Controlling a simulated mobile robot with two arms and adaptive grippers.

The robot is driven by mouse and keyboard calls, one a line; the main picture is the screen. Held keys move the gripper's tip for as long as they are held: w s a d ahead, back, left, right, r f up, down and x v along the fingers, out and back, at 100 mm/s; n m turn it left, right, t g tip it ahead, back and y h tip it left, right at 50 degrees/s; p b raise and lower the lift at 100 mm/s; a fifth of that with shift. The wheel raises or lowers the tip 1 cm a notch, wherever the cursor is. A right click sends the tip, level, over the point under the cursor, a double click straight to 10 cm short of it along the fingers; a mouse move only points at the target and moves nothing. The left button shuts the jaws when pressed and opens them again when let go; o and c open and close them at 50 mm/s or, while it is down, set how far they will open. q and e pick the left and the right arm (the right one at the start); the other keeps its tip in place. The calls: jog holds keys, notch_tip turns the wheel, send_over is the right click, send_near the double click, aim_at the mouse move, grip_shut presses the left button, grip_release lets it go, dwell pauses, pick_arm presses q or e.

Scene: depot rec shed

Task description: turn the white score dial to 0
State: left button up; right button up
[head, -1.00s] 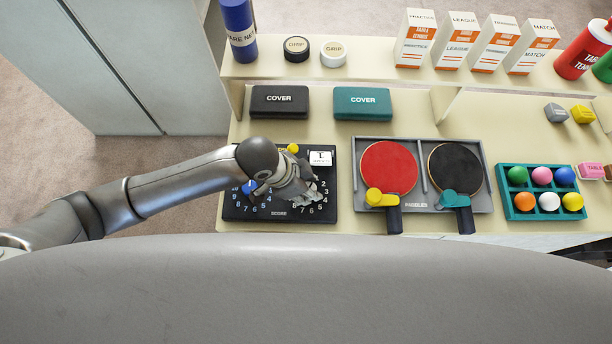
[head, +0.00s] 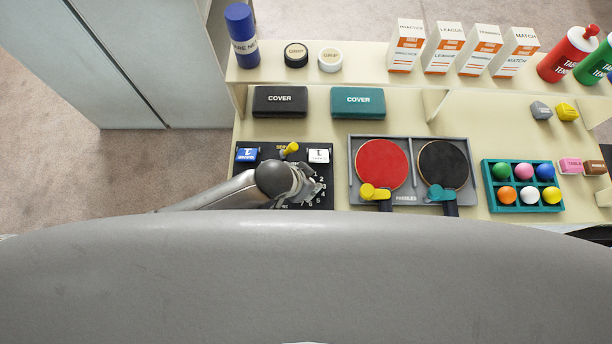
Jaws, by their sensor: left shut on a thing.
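The black scoreboard (head: 327,174) lies on the bench. My left gripper (head: 312,189) is over the board's right half, below the white card, shut on the white score dial. My gripper hides most of the dial, so I cannot read its pointer. Some printed numbers, such as 2, 3 and 4, show to the right of the fingers. My left forearm covers the blue dial's area. My right gripper is not in view.
A paddle tray (head: 410,143) with a red and a black paddle sits close to the right. Further right is a teal ball tray (head: 522,210). A black cover box (head: 280,101) and a teal one (head: 358,102) lie behind. Boxes and bottles stand on the shelf.

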pick_arm(q)
jog(key=o, duration=1)
jog(key=shift+o, duration=0.2)
jog(key=shift+r, duration=0.15)
jog(key=v, duration=1.1)
jog(key=shift+s+a+r, duration=0.15)
jog(key=shift+a+r, duration=0.1)
jog(key=shift+r, duration=0.05)
